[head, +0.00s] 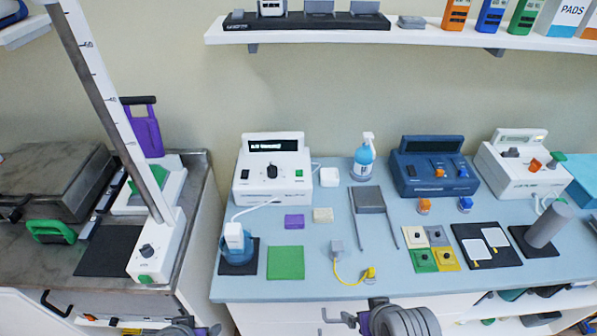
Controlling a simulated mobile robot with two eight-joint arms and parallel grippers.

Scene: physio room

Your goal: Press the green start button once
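A white console (272,190) with a dark display and a black knob stands at the back left of the blue table. A small green button (299,174) is on the right of its front panel. Another green button (145,279) sits low on the white base of the tall ruled column at left. No readable label tells which is the start button. My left gripper (190,330) is at the bottom edge, mostly cut off, well below both buttons. My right gripper (352,319) is low at the table's front edge, partly shown. Neither touches a button.
A shelf (420,38) hangs above.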

